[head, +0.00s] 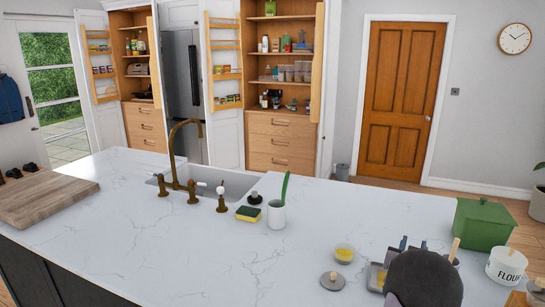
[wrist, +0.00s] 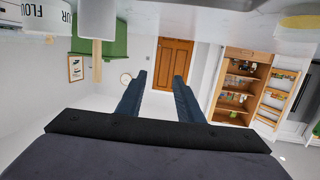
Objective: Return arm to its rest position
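My gripper (wrist: 160,84) is in the lower middle of the wrist view, which is upside down. Its two dark blue fingers stand apart with nothing between them, so it is open and empty. In the head view the dark rounded back of my arm is at the bottom right, and my gripper (head: 413,244) shows as fingertips just beyond it. It is over the right part of the white marble counter (head: 200,260). My arm hides part of a small metal tray (head: 375,277).
Near my arm are a green box (head: 483,224), a white flour canister (head: 506,266), a yellow bowl (head: 344,253) and a grey lid (head: 332,280). Farther left are a cup (head: 276,215), a sponge (head: 248,213), a brass tap (head: 174,155) and a wooden board (head: 45,198). The counter's middle is clear.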

